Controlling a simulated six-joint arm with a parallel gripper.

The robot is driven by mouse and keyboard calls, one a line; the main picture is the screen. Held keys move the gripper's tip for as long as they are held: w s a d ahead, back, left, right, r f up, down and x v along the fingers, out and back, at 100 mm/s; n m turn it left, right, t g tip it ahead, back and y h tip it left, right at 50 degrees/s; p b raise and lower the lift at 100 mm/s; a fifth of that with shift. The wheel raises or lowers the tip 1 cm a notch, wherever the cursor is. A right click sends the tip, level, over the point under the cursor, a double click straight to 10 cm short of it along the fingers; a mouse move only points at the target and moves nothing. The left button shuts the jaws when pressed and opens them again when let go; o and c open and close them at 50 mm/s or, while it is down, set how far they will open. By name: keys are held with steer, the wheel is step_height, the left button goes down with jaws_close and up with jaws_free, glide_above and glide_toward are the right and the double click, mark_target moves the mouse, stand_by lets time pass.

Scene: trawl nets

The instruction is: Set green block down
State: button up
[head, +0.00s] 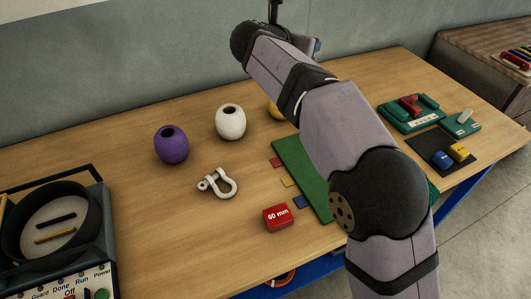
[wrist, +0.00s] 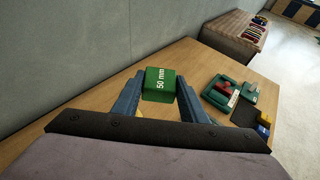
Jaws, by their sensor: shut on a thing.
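The green block (wrist: 160,84), marked "50 mm", is between the two blue fingers of my gripper (wrist: 159,90) in the wrist view. My gripper is shut on it, and the label side faces the wrist camera. In the head view, my arm rises to the top edge and hides the block. The gap between the block and the table cannot be judged. A green mat (head: 297,170) with red, yellow and blue patches along its left edge lies mid-table, partly behind my arm.
A red "60 mm" block (head: 277,217), a shackle (head: 217,183), a purple float (head: 171,145) and a white float (head: 231,122) stand left of the mat. A yellow float (head: 276,110) is partly hidden. Green trays (head: 412,121) and a dark mat (head: 440,141) lie right.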

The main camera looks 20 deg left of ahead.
steer(key=s+a+f+n+y, duration=0.2)
steer(key=s+a+f, duration=0.3)
steer(key=s+a, duration=0.3)
steer(key=s+a+f+n+y, duration=0.2)
steer(key=s+a+f, duration=0.35)
steer(key=s, duration=0.35)
steer(key=m+h, duration=0.7)
steer(key=h, duration=0.1)
glide_above(262, 176)
steer(key=shift+g, duration=0.3)
steer(key=shift+f, duration=2.6)
steer(key=shift+f+y, duration=0.1)
steer(key=shift+y, duration=0.2)
steer(key=shift+f+p, duration=1.05)
steer(key=shift+f, duration=3.85)
steer(key=shift+f, duration=0.2)
